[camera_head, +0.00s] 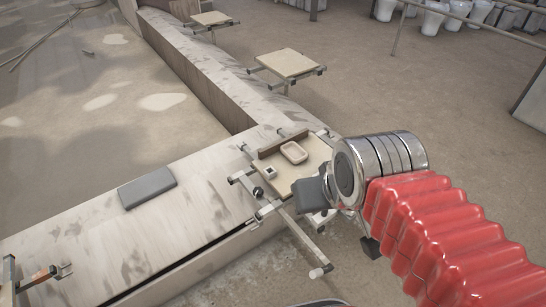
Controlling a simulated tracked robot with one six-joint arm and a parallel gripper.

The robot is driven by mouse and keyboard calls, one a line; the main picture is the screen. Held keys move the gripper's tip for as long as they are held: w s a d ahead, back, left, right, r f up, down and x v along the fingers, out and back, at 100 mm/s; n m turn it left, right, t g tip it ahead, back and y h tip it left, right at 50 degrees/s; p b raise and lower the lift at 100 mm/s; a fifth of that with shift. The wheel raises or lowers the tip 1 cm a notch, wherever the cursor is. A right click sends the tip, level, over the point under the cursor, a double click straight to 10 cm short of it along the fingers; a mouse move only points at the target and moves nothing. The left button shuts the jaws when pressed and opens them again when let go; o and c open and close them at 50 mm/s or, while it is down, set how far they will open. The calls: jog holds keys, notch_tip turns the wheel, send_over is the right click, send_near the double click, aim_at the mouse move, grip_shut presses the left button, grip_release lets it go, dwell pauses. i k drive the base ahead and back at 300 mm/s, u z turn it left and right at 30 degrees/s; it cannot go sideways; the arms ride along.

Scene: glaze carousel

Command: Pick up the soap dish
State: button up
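The soap dish (294,152) is a small cream rounded-rectangular dish with a shallow hollow. It lies upright on a pale square board (284,177), near the board's low brown back wall. My gripper (340,220) is at the end of the red arm, to the right of and nearer than the dish. Its two dark grey fingers show wide apart on either side of the chrome wrist, with nothing seen between them. The gripper is apart from the dish, and the wrist hides the board's right side.
A small pale block (270,173) sits on the board left of the dish. Metal bars and clamps (245,178) stick out around the board. A grey pad (147,188) lies on the concrete ledge (95,225). Another empty board (288,64) stands farther back, and white ceramics (433,17) stand far behind.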

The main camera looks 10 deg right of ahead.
aim_at(295, 152)
jog(key=u, duration=0.6)
jog(key=i, duration=1)
jog(key=u, duration=0.05)
